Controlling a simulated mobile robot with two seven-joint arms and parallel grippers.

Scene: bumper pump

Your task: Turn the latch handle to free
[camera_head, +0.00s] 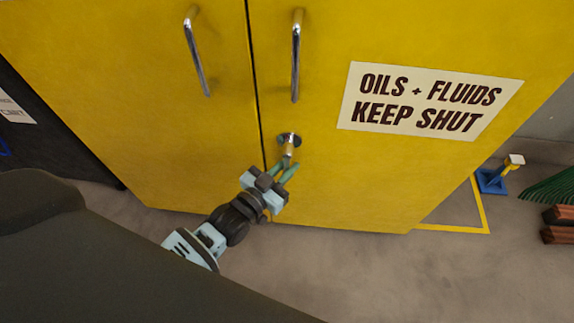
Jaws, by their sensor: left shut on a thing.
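The latch handle (288,148) is a small metal lever on a dark round base, low on the right door of a yellow cabinet (200,130), just right of the seam between the doors. The lever hangs roughly downward from its base. My left gripper (287,168) reaches up from below, its greenish fingers around the lower end of the lever and shut on it. The fingers hide part of the lever's tip. Both cabinet doors look closed. My right gripper is not in view.
Two long metal pull handles (196,52) (296,56) stand out from the doors above the latch. A sign (428,98) reads "OILS + FLUIDS KEEP SHUT". Right of the cabinet are a blue stand (491,181), a green bristled thing (552,186) and brown blocks (560,225). The floor in front is clear.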

